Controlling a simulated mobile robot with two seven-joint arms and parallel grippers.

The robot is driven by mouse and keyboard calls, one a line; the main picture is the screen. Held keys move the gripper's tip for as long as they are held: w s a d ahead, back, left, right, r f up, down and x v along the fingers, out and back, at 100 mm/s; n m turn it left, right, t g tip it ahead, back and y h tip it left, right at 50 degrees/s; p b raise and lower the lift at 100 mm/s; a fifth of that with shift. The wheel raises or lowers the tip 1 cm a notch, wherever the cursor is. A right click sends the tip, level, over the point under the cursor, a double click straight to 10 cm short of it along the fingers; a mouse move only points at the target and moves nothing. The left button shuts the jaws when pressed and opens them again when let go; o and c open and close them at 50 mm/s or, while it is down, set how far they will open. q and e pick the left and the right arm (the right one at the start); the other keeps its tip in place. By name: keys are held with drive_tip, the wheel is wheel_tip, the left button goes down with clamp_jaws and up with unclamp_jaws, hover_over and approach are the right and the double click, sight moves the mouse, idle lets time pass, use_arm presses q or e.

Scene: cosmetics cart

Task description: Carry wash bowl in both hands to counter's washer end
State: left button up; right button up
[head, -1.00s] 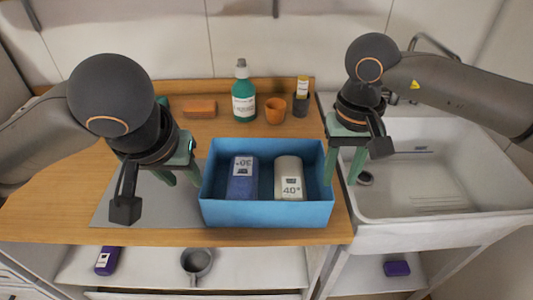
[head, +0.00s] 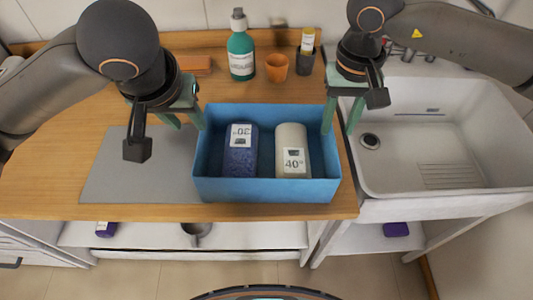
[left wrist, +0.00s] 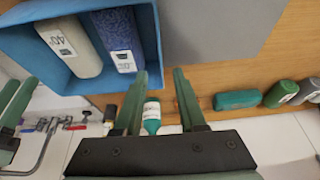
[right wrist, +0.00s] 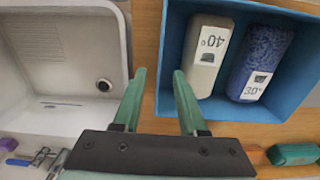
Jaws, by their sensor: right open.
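The wash bowl is a blue rectangular tub (head: 265,190) on the wooden counter, left of the sink. It holds a blue speckled bottle (head: 240,155) and a cream bottle (head: 292,150). My left gripper (head: 184,122) is open at the bowl's left wall; in the left wrist view its fingertips (left wrist: 158,72) appear on either side of that wall. My right gripper (head: 341,125) is open at the right wall; in the right wrist view its fingertips (right wrist: 159,72) appear on either side of that wall. I cannot tell whether the fingers touch the bowl.
A grey mat (head: 140,180) lies left of the bowl. A green bottle (head: 241,50), an orange cup (head: 277,65), a dark cup holding a yellow tube (head: 305,60) and an orange block (head: 196,66) stand behind. The white sink (head: 430,140) is at the right. Shelves lie below.

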sight(200, 136)
use_arm(q)
drive_tip(key=x, duration=1)
use_arm(e)
wheel_tip(200, 136, down, 10)
drive_tip(key=shift+r, duration=0.1)
use_arm(q)
drive_tip(key=shift+c, duration=0.2)
use_arm(e)
drive_tip(key=shift+c, duration=0.4)
use_arm(q)
clamp_jaws()
use_arm(e)
drive_tip(key=c, duration=0.6)
use_arm(q)
drive_tip(key=shift+r, duration=0.15)
